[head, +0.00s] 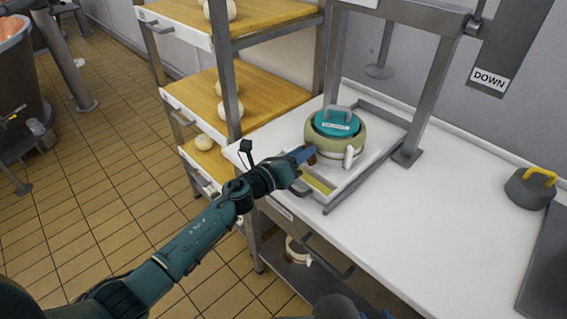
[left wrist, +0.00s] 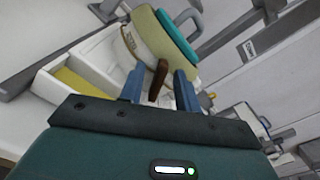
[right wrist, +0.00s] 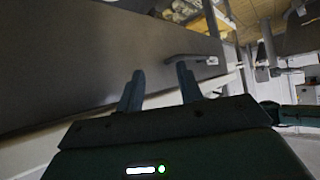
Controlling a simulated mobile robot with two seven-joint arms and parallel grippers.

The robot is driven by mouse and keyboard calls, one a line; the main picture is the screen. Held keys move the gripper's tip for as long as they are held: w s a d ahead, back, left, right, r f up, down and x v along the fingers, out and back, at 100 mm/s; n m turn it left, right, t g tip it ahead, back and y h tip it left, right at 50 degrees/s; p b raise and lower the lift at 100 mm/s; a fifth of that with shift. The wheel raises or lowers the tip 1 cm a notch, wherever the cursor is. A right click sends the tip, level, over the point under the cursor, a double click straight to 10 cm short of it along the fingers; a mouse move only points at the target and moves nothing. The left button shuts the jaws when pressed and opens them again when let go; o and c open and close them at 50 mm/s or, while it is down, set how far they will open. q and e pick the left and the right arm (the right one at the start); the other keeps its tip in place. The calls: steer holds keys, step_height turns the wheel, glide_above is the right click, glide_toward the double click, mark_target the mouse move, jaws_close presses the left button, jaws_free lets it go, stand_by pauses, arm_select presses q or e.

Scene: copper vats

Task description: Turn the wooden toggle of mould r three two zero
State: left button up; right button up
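A round olive-green mould (head: 355,143) with a teal lid, a grey handle and a small label too small to read sits on the white bench under a metal frame. Its brown wooden toggle (left wrist: 158,80) sticks out from its side in the left wrist view. My left gripper (head: 306,154) is at the mould's left side. It is open, with one blue finger on each side of the toggle and gaps visible. In the right wrist view my right gripper (right wrist: 160,88) is open and empty, in front of a grey surface with a bar handle.
A white tray (head: 372,172) with a yellow strip lies under the mould. A rack (head: 233,105) with wooden shelves and round pale pieces stands left. A grey weight (head: 530,190) with a yellow handle is at right. The middle of the bench is clear.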

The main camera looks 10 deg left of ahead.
arm_select(q)
steer(key=v, duration=1.2)
steer(key=shift+b, duration=0.4)
steer(key=shift+s, duration=0.1)
